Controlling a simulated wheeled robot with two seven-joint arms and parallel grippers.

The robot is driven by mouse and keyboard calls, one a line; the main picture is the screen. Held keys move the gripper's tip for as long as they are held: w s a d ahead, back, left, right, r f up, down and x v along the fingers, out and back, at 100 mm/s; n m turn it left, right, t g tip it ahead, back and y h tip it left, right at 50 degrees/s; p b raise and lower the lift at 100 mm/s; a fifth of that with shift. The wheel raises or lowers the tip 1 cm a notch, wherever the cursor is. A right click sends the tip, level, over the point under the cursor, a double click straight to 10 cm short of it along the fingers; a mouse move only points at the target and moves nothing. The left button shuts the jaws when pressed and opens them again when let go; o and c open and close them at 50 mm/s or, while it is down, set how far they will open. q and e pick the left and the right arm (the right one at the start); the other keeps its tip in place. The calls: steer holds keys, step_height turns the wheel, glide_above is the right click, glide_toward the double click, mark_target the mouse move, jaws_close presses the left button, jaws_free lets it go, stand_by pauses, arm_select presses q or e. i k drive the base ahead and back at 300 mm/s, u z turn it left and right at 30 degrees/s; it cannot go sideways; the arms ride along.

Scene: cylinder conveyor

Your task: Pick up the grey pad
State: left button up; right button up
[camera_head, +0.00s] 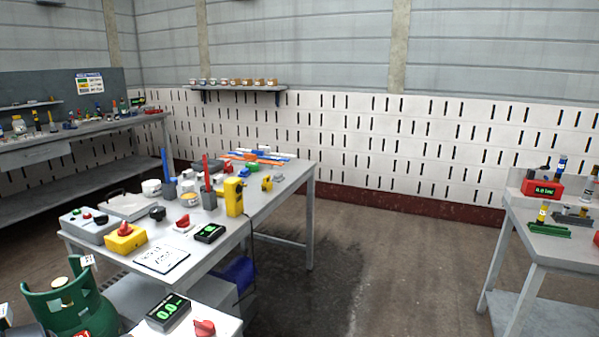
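I cannot make out for certain which thing is the grey pad. A flat light-grey piece (127,206) lies at the far left part of the middle table (262,207), behind a grey control box (88,226). A pale sheet with dark writing (162,258) lies near that table's front edge. A small grey item (572,219) sits on the right table (555,246). Neither of my grippers shows in the head view.
The middle table is crowded with a yellow button box (125,239), a yellow meter (233,197) and a black display (209,233). A green gas cylinder (70,306) stands front left. The floor (400,265) between the middle and right tables is open.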

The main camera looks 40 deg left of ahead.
mark_target(278, 177)
steer(key=i, duration=1.05)
steer(key=u, duration=0.25)
